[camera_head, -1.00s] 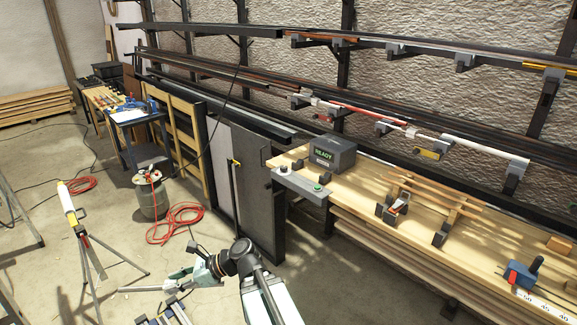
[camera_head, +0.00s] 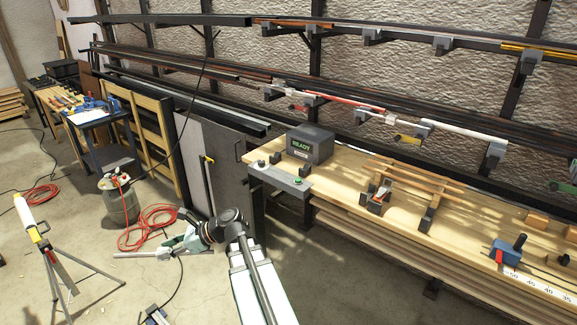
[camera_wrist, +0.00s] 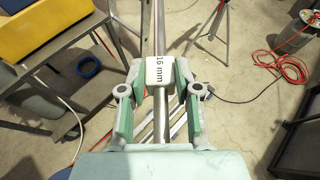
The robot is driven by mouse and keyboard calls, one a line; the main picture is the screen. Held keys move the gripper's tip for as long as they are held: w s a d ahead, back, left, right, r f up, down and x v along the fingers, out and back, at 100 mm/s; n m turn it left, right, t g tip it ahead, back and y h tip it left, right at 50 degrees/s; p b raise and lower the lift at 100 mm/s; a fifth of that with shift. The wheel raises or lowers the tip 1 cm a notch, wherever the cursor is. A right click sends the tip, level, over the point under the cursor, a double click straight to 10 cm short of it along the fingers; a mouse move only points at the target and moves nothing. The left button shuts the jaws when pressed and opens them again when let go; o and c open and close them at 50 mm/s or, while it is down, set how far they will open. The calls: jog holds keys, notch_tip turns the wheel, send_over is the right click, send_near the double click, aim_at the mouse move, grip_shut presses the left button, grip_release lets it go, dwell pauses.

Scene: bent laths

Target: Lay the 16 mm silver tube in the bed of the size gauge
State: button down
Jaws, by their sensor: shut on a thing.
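The silver tube (camera_wrist: 161,121) is held in my gripper (camera_wrist: 160,74). Its white label reading "16 mm" shows between the fingers in the wrist view, and the tube runs lengthwise through the picture. In the head view my gripper (camera_head: 166,250) is low over the floor, left of the bench, and the tube (camera_head: 130,254) sticks out to the left, about level. A dark box with a green READY display (camera_head: 308,145) stands on the bench's left end with dark blocks before it. It looks like the size gauge; its bed is not clear. My gripper is well away from it.
The wooden bench (camera_head: 345,192) also bears a stand with wooden strips (camera_head: 410,178) and a blue clamp (camera_head: 508,250) by a ruler. A tripod (camera_head: 50,250), a canister (camera_head: 120,202) and a red hose (camera_head: 148,228) stand or lie on the floor. Racks line the wall.

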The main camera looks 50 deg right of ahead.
jog(key=w+d+r+m+t+h+b, duration=0.1)
jog(key=w+d+r, duration=0.1)
jog(key=d, duration=0.7)
jog(key=w+d+r+m+t+h, duration=0.1)
jog(key=w+d, duration=0.2)
jog(key=d, duration=0.6)
jog(key=w+d+r+m+t+h+b, duration=0.1)
jog(key=w+d+r+m, duration=0.1)
jog(key=d, duration=0.8)
jog(key=d+r+m+h+b, duration=0.15)
jog(key=d+r, duration=0.25)
jog(key=d, duration=1)
jog(key=d+r+m+t+h, duration=0.1)
jog(key=d+r+m+h, duration=0.2)
jog(key=d, duration=1)
jog(key=d+r+m+h, duration=0.15)
jog(key=d+r, duration=0.45)
jog(key=d, duration=0.8)
jog(key=shift+n+h, duration=0.3)
jog(key=shift+n, duration=0.2)
jog(key=f+p, duration=0.1)
jog(key=f, duration=0.5)
jog(key=f+p, duration=0.1)
jog(key=f, duration=0.6)
jog(key=f+p, duration=0.1)
jog(key=f, duration=0.6)
jog(key=shift+w+a+p, duration=0.15)
jog(key=shift+a+p, duration=0.1)
jog(key=shift+p, duration=0.15)
jog(key=shift+f, duration=0.65)
